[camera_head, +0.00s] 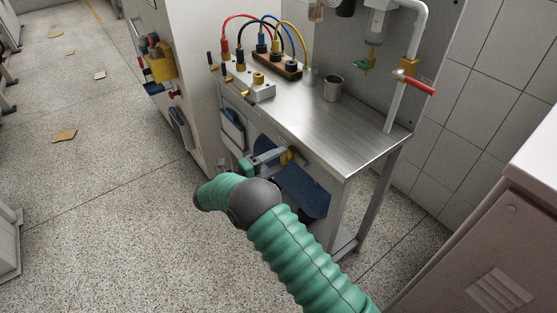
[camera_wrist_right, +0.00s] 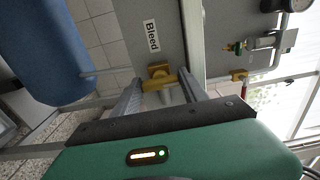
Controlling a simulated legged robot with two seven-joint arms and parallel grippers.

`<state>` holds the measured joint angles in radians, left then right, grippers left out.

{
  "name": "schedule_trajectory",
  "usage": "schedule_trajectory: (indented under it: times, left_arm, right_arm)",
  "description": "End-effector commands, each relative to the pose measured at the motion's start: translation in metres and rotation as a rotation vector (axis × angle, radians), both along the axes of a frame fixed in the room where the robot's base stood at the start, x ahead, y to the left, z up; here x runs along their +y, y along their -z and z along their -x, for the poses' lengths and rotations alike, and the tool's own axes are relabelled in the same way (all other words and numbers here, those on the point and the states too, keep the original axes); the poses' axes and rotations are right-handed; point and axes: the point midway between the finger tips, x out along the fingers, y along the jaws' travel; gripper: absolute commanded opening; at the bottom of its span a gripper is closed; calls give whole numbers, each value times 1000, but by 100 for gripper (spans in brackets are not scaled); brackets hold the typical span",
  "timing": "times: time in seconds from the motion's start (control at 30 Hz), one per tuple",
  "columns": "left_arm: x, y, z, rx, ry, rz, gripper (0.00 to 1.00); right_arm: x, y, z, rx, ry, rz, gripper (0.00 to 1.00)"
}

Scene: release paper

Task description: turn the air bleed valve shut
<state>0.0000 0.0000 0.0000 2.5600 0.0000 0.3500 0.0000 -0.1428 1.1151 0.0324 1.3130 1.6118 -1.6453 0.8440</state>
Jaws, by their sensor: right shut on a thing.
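The air bleed valve has a yellow handle (camera_head: 288,155) on the front of the metal bench, below its top. In the right wrist view the yellow handle (camera_wrist_right: 160,77) sits on a grey panel beside a white label (camera_wrist_right: 152,35) reading "Bleed". My right gripper (camera_head: 277,157) reaches it from the front, and in the wrist view its two fingers (camera_wrist_right: 161,88) lie on either side of the handle, shut on it. The fingers partly hide the handle in the head view. My left gripper is not in view.
A blue tank (camera_head: 300,192) hangs under the bench top (camera_head: 335,125). A metal cup (camera_head: 333,89) and a terminal block with coloured cables (camera_head: 277,65) stand on top. A red-handled valve (camera_head: 418,86) is on the pipe at right. A cabinet (camera_head: 500,240) stands at the lower right.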

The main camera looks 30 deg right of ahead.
Motion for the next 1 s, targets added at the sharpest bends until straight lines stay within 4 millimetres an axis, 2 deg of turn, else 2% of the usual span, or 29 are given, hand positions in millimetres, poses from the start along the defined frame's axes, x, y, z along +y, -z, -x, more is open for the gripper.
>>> schedule_trajectory:
  times: [0.03,0.07,0.2,0.5,0.63,0.77,1.0]
  left_arm:
    - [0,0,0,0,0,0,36]
    - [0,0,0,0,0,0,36]
    - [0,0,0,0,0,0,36]
    - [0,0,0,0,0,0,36]
    - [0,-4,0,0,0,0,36]
    - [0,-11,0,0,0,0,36]
    - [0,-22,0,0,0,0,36]
  right_arm:
    - [2,0,-3,-2,-11,-3,10]
    - [2,0,-3,-2,-11,-2,54]
    - [1,0,-2,-2,-8,-2,72]
    - [1,-1,0,-2,-3,-1,73]
    - [13,-1,1,-2,-5,-2,73]
    - [44,-2,3,-2,-7,-2,73]
    - [116,-1,8,-2,-7,-2,73]
